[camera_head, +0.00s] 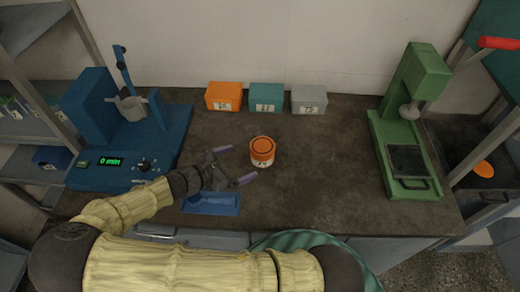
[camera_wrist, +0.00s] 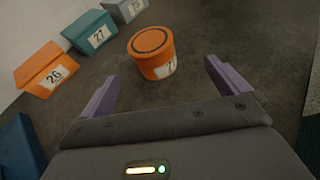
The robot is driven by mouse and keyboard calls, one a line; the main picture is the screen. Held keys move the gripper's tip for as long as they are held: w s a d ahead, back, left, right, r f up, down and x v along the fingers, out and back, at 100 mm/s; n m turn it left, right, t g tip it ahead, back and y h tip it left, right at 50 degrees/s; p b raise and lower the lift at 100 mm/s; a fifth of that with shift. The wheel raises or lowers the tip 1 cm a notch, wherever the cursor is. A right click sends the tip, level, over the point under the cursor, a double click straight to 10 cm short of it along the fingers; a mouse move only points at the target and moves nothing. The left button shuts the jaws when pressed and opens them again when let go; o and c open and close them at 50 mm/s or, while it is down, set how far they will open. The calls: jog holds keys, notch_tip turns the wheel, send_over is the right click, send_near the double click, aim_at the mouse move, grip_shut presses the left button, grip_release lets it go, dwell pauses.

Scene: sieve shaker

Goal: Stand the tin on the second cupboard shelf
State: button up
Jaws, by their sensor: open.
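The tin (camera_head: 262,152) is a small orange round can with a lid and a white number label, standing upright on the dark bench. In the wrist view the tin (camera_wrist: 152,53) stands ahead of my jaws, roughly between their lines and beyond the tips. My gripper (camera_head: 234,165) is open and empty, just left of the tin; its purple fingers (camera_wrist: 160,75) do not touch it. The label's number is partly turned away in the wrist view. Shelving (camera_head: 35,88) stands at the left edge; I cannot tell whether it is the cupboard.
A blue shaker machine (camera_head: 95,120) stands left and a green press (camera_head: 412,125) right. Orange (camera_head: 223,97), teal (camera_head: 266,97) and grey (camera_head: 309,99) numbered boxes line the wall. A blue tray (camera_head: 212,203) lies below my gripper. The bench right of the tin is clear.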

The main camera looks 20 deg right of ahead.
aim_at(261, 147)
jog(key=shift+w+a+r+n+t, duration=0.3)
jog(key=shift+w+a+n+t, duration=0.1)
jog(key=shift+w+a+t, duration=0.15)
jog(key=shift+s, duration=0.15)
jog(key=shift+x, duration=3.4)
jog(key=shift+d+r, duration=0.1)
jog(key=shift+d, duration=0.1)
jog(key=x, duration=0.1)
jog(key=p+x, duration=0.1)
jog(key=x, duration=0.2)
jog(key=shift+d+r, duration=0.25)
jog(key=shift+r, duration=0.05)
jog(key=shift+d+f, duration=0.2)
jog(key=shift+d, duration=0.1)
